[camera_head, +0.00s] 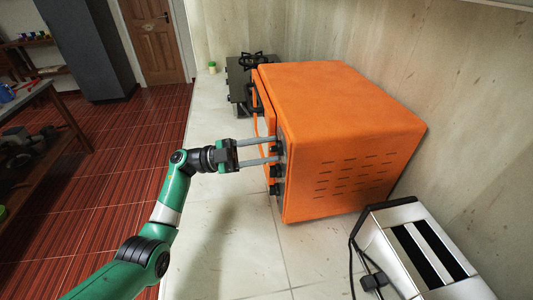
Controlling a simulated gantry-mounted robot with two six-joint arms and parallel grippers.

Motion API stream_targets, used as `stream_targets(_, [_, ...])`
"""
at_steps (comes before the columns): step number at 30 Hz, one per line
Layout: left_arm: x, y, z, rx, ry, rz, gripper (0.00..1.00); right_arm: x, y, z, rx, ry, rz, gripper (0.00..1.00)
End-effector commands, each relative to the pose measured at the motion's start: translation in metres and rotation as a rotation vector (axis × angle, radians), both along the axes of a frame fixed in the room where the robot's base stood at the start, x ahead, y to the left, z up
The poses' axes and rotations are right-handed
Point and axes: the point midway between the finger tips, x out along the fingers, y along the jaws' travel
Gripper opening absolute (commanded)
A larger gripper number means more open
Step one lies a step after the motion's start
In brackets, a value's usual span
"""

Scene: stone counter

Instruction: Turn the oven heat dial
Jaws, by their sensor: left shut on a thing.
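An orange toaster oven (345,100) stands on the counter, its front facing left. Several dark dials sit in a column along its front edge, the lowest dial (275,190) in clear sight. My left gripper (276,150) reaches in from the left, its two long grey fingers at the oven's control panel. The fingers are shut on one of the dials (277,150), which is mostly hidden between the fingertips. A dial below the fingers (275,170) is partly visible. My right gripper is not in view.
A silver toaster (390,262) with a black cord stands at the lower right. A black stove (238,80) is behind the oven. The stone counter (225,240) is clear in front of the oven. Wooden shelving (60,115) stands at the far left.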

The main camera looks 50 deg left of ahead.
Motion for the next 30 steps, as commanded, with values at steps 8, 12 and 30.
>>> stream_targets(8, [0.0,0.001,-0.003,0.201,-0.13,0.002,0.0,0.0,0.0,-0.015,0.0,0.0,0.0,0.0])
stream_targets(12, [0.0,0.001,-0.002,0.281,-0.181,0.002,0.0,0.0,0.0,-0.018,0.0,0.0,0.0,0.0])
stream_targets(30, [0.001,0.001,-0.002,0.404,-0.261,0.003,0.0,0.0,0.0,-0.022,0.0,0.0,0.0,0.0])
